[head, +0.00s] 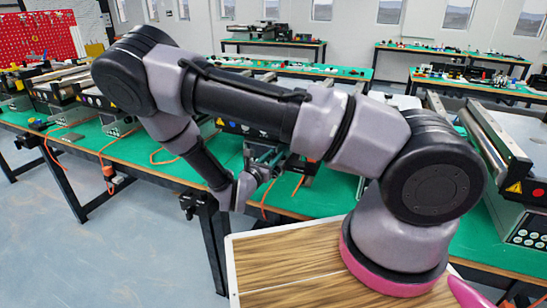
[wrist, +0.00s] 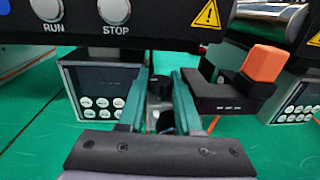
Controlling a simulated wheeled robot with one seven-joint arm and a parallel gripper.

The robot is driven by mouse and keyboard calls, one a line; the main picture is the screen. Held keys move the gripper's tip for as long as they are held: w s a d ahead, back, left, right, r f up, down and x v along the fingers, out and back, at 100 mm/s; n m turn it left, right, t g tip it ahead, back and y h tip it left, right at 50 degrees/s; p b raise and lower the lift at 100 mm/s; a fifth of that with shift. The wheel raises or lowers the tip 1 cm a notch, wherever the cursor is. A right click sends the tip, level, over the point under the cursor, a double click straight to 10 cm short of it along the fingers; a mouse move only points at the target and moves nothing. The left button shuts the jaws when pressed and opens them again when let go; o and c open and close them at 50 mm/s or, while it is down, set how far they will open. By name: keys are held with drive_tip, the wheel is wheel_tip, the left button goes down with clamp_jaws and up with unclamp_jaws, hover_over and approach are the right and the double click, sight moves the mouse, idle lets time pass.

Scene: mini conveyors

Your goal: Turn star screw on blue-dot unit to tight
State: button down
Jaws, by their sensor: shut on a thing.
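My gripper (wrist: 161,82) is at the front of a dark conveyor unit, under its front panel. Its two teal fingers are shut on a small dark knob, which I take to be the star screw (wrist: 166,118). The knob is mostly hidden between the fingers, so its turn angle cannot be read. A blue dot (wrist: 4,7) shows on the unit's panel at the top left of the wrist view, left of the RUN button (wrist: 47,9) and STOP button (wrist: 115,10). In the head view my gripper (head: 263,163) is small at the bench's front edge, partly behind my wrist.
A black bracket with an orange block (wrist: 264,63) stands close to the right of my fingers. A grey keypad box (wrist: 97,95) is at the left. The green bench top (head: 325,197) carries other conveyors and orange cables (head: 165,154). Open floor (head: 100,235) lies at the left.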

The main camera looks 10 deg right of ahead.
drive_tip(key=m+g+h, duration=0.4)
drive_tip(key=g, duration=0.1)
drive_tip(key=shift+w+m+g, duration=0.1)
drive_tip(key=shift+m+g, duration=0.2)
drive_tip(key=shift+g, duration=0.1)
drive_tip(key=m+g+h, duration=0.2)
drive_tip(key=m+g, duration=0.1)
drive_tip(key=g, duration=0.2)
drive_tip(key=shift+m, duration=0.3)
drive_tip(key=m+g, duration=0.2)
drive_tip(key=g, duration=0.1)
drive_tip(key=m+g, duration=0.2)
drive_tip(key=g, duration=0.2)
drive_tip(key=shift+m+g+y, duration=0.7)
drive_tip(key=shift+m+g, duration=0.35)
drive_tip(key=shift+g, duration=0.35)
drive_tip(key=shift+m+g+y, duration=0.7)
drive_tip(key=shift+m+g, duration=0.35)
drive_tip(key=shift+g, duration=0.35)
drive_tip(key=c, duration=0.6)
unclamp_jaws()
